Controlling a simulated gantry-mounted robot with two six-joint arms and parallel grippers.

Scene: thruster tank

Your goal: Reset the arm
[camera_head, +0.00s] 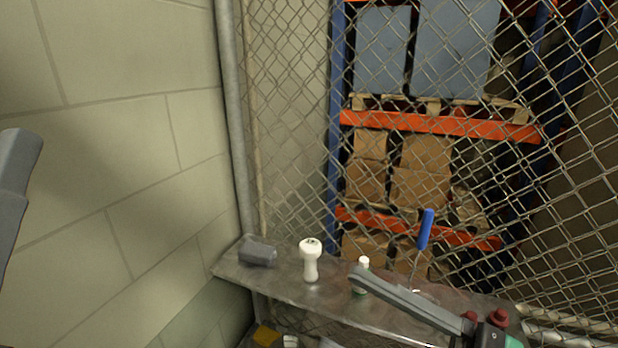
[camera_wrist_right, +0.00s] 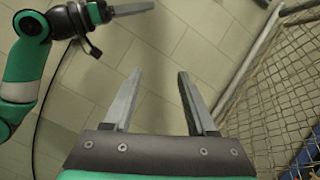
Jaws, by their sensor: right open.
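My right gripper (camera_wrist_right: 158,74) is open and empty in the right wrist view, its two grey fingers apart over bare floor and wall. In the head view one grey finger of it (camera_head: 400,298) reaches in from the lower right, over the metal shelf. My left gripper (camera_wrist_right: 130,8) shows at the top left of the right wrist view, on its green and black arm (camera_wrist_right: 22,75). Only one grey finger is clear, so its opening cannot be judged. A grey part of my left arm (camera_head: 14,175) stands at the left edge of the head view.
The metal shelf (camera_head: 290,290) holds a grey block (camera_head: 257,251), a white knobbed piece (camera_head: 310,262), a white-capped bottle (camera_head: 363,263) and a blue-handled tool (camera_head: 425,228). A chain-link fence (camera_head: 290,110) stands behind it. A block wall (camera_head: 130,130) is at left.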

